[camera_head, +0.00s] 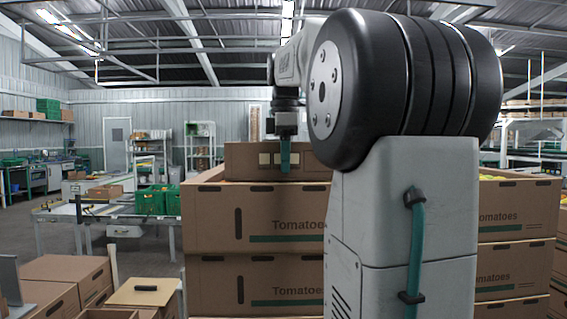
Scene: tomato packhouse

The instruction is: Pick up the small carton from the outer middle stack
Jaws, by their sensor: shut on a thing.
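The small carton (244,160) is brown with pale label patches on its near side. It shows at the top of the middle stack of large tomato cartons (215,222), level and just above the top carton's rim. I cannot tell whether it rests on the stack or hangs clear of it. My gripper (285,158) comes down from above, with one green finger over the carton's near side. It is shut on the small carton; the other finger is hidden. My arm covers the carton's right end and part of the stack.
Another tomato carton stack (516,228) stands at the right. Closed brown cartons (62,268) stand low at the front left. A metal-framed table (72,213) and green crates (150,200) are further back left. The aisle floor beyond is open.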

